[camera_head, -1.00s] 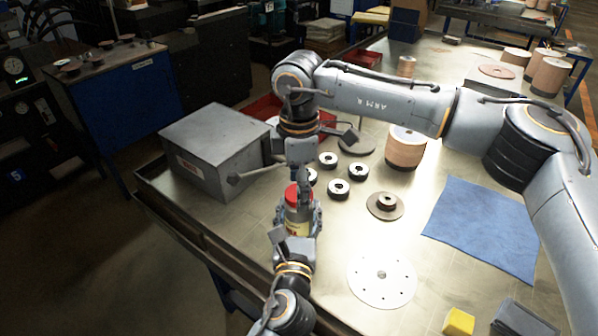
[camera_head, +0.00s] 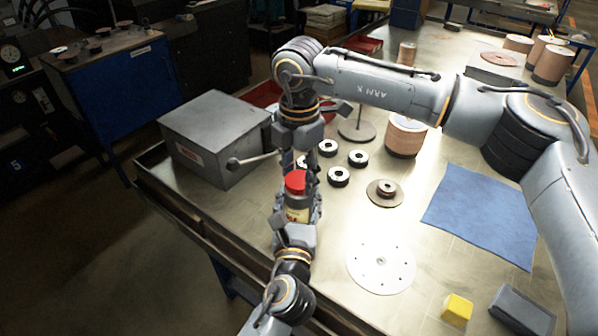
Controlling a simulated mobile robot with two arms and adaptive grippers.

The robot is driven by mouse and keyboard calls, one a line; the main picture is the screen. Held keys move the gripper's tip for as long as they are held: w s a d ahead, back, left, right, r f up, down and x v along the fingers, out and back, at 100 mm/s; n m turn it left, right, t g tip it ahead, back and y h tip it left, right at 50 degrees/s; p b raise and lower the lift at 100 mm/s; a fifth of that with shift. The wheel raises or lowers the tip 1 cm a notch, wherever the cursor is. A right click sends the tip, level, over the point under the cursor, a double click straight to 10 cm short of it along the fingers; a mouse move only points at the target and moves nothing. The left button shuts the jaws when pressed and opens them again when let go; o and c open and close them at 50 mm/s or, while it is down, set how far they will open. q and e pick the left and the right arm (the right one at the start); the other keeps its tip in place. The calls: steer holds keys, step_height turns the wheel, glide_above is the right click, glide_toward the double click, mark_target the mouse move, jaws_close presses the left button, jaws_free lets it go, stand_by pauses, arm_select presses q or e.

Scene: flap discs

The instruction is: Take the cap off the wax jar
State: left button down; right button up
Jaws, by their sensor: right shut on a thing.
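The wax jar (camera_head: 297,214) stands upright at the bench's front left, with a pale body, a dark upper band and a red cap (camera_head: 296,182) on top. My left gripper (camera_head: 298,213) comes up from below, its fingers around the jar's body on both sides. My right gripper (camera_head: 302,178) points down from above and is shut on the red cap. Its wrist and fingers hide part of the cap, and I cannot tell whether there is a gap between cap and jar.
A grey metal box (camera_head: 212,135) with a lever stands left of the jar. Several dark ring-shaped parts (camera_head: 338,176), a flap disc (camera_head: 384,193) and a white perforated disc (camera_head: 381,268) lie to the right. A blue cloth (camera_head: 482,215) and yellow block (camera_head: 457,307) lie farther right.

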steer(key=n, duration=1.3)
steer(key=shift+n, duration=0.4)
steer(key=n, duration=0.6)
steer(key=shift+n, duration=0.3)
steer(key=n, duration=0.6)
steer(key=shift+n, duration=0.3)
steer(key=n, duration=0.6)
steer(key=shift+n, duration=0.4)
steer(key=n, duration=0.4)
steer(key=shift+r, duration=0.1)
steer(key=n, duration=0.4)
steer(key=shift+n, duration=0.4)
steer(key=n, duration=0.5)
steer(key=shift+r, duration=0.2)
